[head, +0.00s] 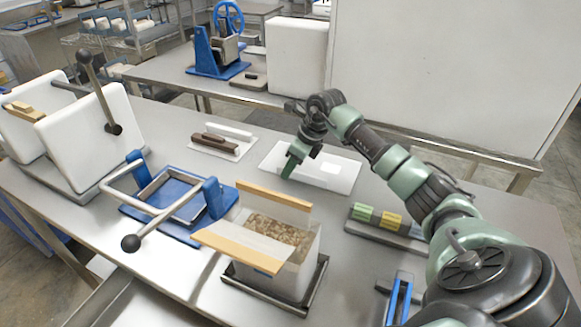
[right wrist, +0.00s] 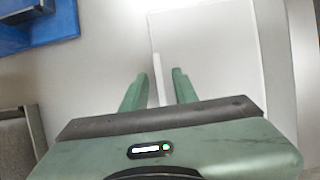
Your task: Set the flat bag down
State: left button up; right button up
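A flat white sheet-like piece (head: 345,178), which looks like the flat bag on a pale mat or board, lies on the steel table; I cannot tell bag and board apart clearly. A brighter rectangle shows on its right half. My right gripper (head: 291,167) points down at its left part. In the right wrist view the pale piece (right wrist: 215,50) lies beyond the fingers, flat. The two green fingers (right wrist: 158,90) stand apart, with a thin bright strip between them at the piece's left edge. I see no finger closed on it. My left gripper is not in view.
An open-topped box with wooden slats and brown substrate (head: 281,233) stands in front. Left of it is a blue frame with a handle (head: 172,205). Brown-handled tool (head: 215,141) lies behind. A block rack (head: 380,219) sits at right. White lever-topped blocks (head: 85,140) stand far left.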

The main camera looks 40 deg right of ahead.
jog(key=b+v, duration=0.1)
jog(key=v, duration=1.1)
